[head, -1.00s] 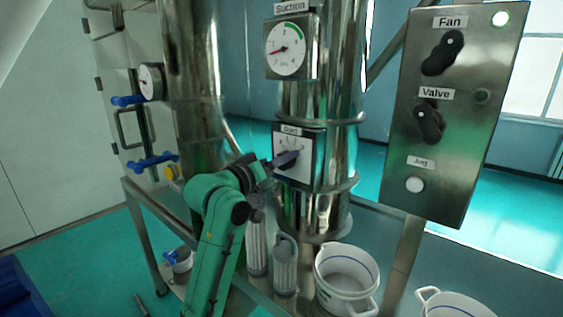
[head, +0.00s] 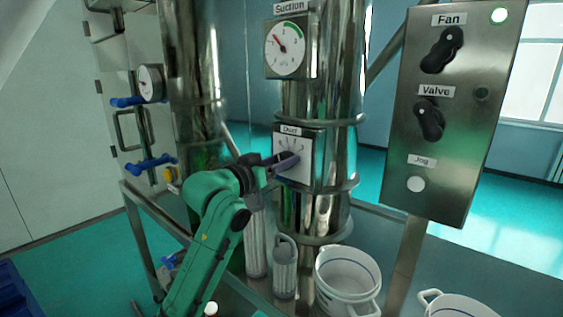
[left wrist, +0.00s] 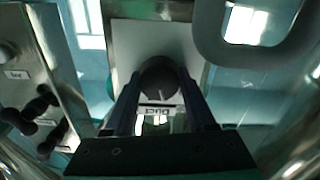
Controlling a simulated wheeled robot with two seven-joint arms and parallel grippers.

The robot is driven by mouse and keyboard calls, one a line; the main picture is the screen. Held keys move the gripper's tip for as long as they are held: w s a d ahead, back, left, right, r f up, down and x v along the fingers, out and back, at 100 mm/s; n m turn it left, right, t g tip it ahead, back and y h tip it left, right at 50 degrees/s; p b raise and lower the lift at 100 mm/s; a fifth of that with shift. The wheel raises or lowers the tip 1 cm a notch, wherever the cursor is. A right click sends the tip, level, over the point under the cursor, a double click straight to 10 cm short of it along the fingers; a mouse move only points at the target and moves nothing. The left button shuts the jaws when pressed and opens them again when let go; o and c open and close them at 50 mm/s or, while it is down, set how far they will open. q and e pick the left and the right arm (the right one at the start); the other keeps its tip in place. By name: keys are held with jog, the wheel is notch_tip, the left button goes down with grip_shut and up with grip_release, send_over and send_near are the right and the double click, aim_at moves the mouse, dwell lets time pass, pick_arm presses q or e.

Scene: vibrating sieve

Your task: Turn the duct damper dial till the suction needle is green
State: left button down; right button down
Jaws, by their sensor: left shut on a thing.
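The suction gauge (head: 286,48) is on the upper steel duct in the head view. Its red needle points up and left, outside the green arc at the upper right of its face. The duct damper dial plate (head: 306,165), marked "Duct", is below it. My left gripper (head: 285,161) reaches the dial from the left and hides most of its knob. In the left wrist view the round dark dial knob (left wrist: 160,76) sits between the two fingers, which are shut on it. My right gripper is not in view.
A control panel (head: 455,180) with Fan and Valve knobs and a Jog button stands to the right. White buckets (head: 347,280) and a metal canister (head: 285,270) are below the duct. Blue-handled valves (head: 150,164) and another gauge (head: 150,82) are at left.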

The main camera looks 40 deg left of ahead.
pick_arm(q)
jog(key=shift+r, duration=0.1)
jog(key=c, duration=0.5)
grip_release()
jog(key=shift+o, duration=1.4)
jog(key=shift+w, duration=0.1)
jog(key=s+b, duration=1.2)
jog(key=s, duration=0.2)
jog(key=shift+s+d+b, duration=0.2)
jog(key=shift+s+b, duration=0.1)
